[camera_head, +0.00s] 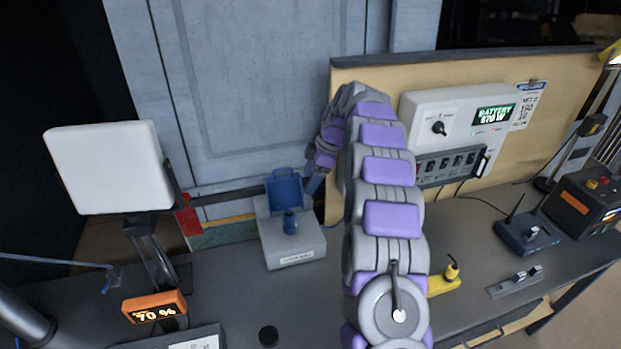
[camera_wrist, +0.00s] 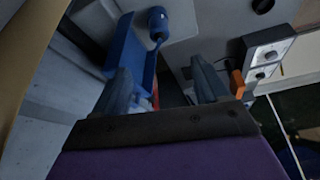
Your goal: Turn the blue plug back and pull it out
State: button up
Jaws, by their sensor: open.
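The blue plug (camera_head: 290,222) stands upright in the top of a pale grey socket box (camera_head: 292,252) on the dark bench. A blue flap cover (camera_head: 285,188) stands raised behind it. In the wrist view the plug (camera_wrist: 157,20) is at the top, beyond the fingers, and the flap (camera_wrist: 124,48) is left of it. My gripper (camera_head: 314,184) is just right of the flap, higher and farther back than the plug. Its fingers (camera_wrist: 163,84) are apart, with no plug between them. The flap's edge shows near the left finger; I cannot tell whether they touch.
A white panel (camera_head: 106,166) on a stand and an orange 70 % display (camera_head: 154,308) are at the left. A battery unit (camera_head: 455,112) is on the back board at the right. A yellow connector (camera_head: 446,284) lies right of my arm. A grey wall is close behind.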

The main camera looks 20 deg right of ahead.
jog(key=b, duration=0.1)
send_near(291, 214)
jog(key=b+x, duration=0.1)
jog(key=x, duration=0.9)
jog(key=shift+a+f+b, duration=0.15)
jog(key=shift+f+b, duration=0.1)
jog(key=shift+b, duration=0.15)
jog(key=shift+a+f, duration=0.35)
jog(key=shift+f, duration=0.1)
jog(key=shift+d, duration=0.1)
jog(key=shift+d, duration=0.15)
jog(key=shift+c, duration=0.3)
